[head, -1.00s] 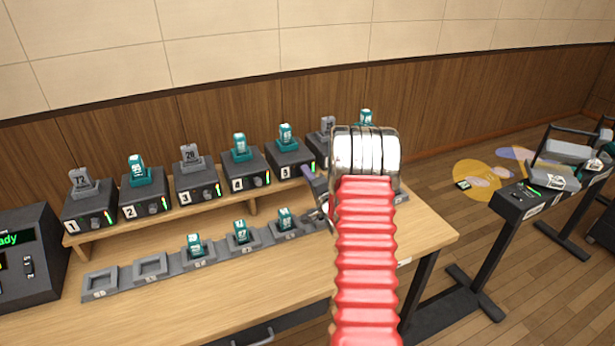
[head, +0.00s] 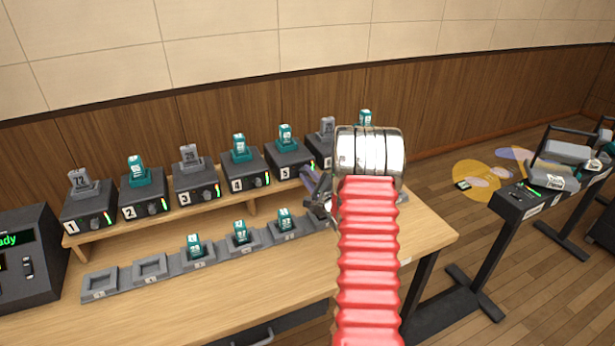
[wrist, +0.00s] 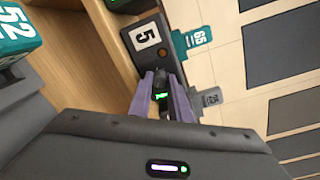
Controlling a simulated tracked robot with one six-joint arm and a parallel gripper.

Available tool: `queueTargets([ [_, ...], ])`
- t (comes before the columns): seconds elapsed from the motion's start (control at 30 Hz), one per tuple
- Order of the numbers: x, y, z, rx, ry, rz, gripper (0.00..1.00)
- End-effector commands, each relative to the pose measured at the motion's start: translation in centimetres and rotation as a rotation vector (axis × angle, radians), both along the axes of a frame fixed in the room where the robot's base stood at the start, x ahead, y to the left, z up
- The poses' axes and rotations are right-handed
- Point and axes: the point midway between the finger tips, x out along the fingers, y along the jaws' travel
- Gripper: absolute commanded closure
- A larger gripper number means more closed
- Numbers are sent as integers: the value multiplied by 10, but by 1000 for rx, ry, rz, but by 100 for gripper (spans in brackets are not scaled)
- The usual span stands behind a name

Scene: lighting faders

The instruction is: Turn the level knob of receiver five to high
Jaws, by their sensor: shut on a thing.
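Receiver five (wrist: 146,38) is a dark box with a white "5" label; in the head view (head: 288,158) it stands on the raised shelf. A teal pack (wrist: 190,40) sits in it. My gripper (wrist: 162,84) is at its front face, with two purple fingers closed around the dark level knob, which they mostly hide. A small green light shows between the fingers. In the head view my gripper (head: 312,184) reaches the box's right front edge, and the knob is hidden there. The knob's pointer cannot be read.
Receivers one to four (head: 248,182) stand to the left on the shelf. Another receiver is partly hidden behind my arm. A row of charging slots (head: 150,268), some holding teal packs, lies on the table in front. A ready-display unit (head: 22,250) stands at far left.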

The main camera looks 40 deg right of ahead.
Motion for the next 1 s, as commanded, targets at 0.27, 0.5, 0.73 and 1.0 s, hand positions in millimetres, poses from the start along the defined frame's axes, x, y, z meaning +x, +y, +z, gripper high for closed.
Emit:
queueTargets([
  [0.27,-2,3,-9,31,9,2,100],
  [0.5,-2,3,-9,30,9,3,81],
  [0.73,-1,2,-6,27,5,2,65],
  [1.0,-1,2,-4,24,2,2,64],
])
